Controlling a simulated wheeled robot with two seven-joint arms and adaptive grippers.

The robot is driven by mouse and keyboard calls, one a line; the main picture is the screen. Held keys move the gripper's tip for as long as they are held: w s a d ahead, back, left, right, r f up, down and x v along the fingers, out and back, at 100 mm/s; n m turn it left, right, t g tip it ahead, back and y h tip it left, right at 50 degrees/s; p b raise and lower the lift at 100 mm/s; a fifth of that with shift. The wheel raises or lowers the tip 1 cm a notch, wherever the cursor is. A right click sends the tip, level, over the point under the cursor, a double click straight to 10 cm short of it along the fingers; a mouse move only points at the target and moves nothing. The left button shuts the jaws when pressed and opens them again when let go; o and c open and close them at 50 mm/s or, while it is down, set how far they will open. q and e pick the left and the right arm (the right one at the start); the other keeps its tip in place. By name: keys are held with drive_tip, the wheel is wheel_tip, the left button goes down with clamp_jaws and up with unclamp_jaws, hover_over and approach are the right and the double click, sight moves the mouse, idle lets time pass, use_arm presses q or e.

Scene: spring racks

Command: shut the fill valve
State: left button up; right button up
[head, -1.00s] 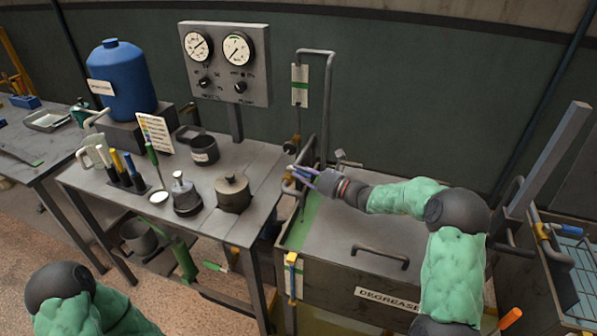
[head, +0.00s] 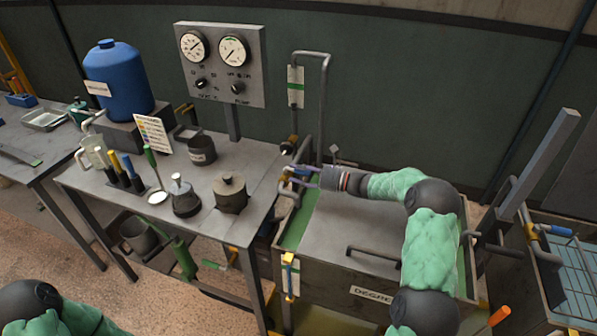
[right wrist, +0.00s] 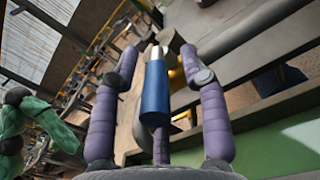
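My right gripper (head: 302,175) is at the pipework by the left end of the degreaser tank (head: 365,293), pointing left. A gap shows between the handle and each finger. In the head view the fingers partly hide the handle and the brass fitting behind it. My left gripper is out of view; only part of my left arm shows at lower left.
A grey pipe (head: 325,95) rises behind the gripper. The workbench (head: 130,205) to the left holds pots, a blue drum (head: 120,80) and a gauge panel (head: 222,65). The tank lid has a raised bar handle (head: 375,252). A basket tank (head: 570,270) stands at right.

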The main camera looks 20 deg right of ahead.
drive_tip(key=shift+s+d+r, duration=0.1)
drive_tip(key=v, duration=1.1)
drive_tip(key=shift+s+d, duration=0.3)
drive_tip(key=shift+a, duration=0.1)
